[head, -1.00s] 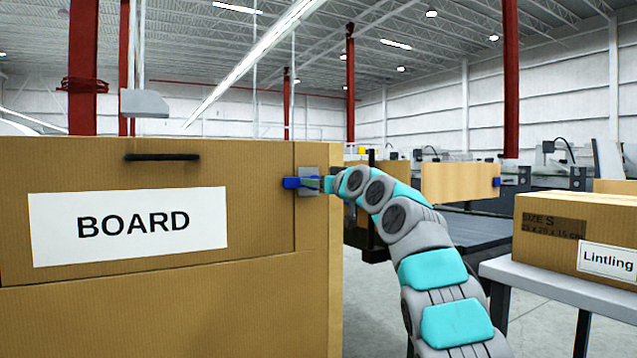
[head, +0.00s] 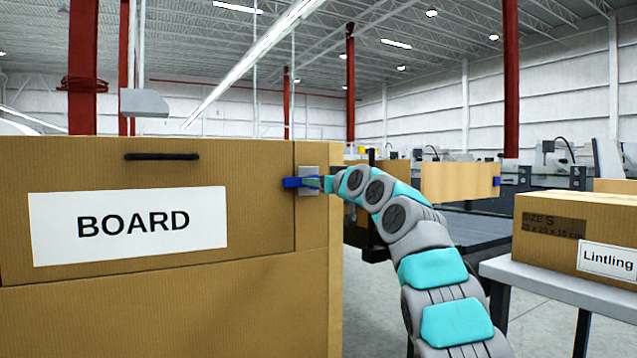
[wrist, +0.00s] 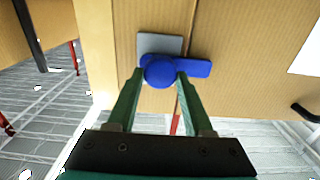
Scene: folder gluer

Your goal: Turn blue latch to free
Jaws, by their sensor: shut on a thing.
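The blue latch (head: 291,182) sits on a grey plate (head: 309,175) near the upper right corner of the cardboard-brown board box (head: 150,265). Its bar lies level and points left across the seam onto the labelled panel. In the wrist view the latch's round hub (wrist: 160,71) lies between the two green fingers, and its bar (wrist: 198,68) crosses the seam to the right. My gripper (wrist: 157,77) is shut on the hub, one finger on each side. In the head view my gripper (head: 328,184) reaches the latch from the right and partly hides it.
A black handle (head: 162,157) and a white BOARD label (head: 130,224) are on the panel. At right, a Lintling carton (head: 560,235) stands on a grey table (head: 560,284). A wooden panel with a blue piece (head: 461,183) stands behind my arm. Bare floor shows between box and table.

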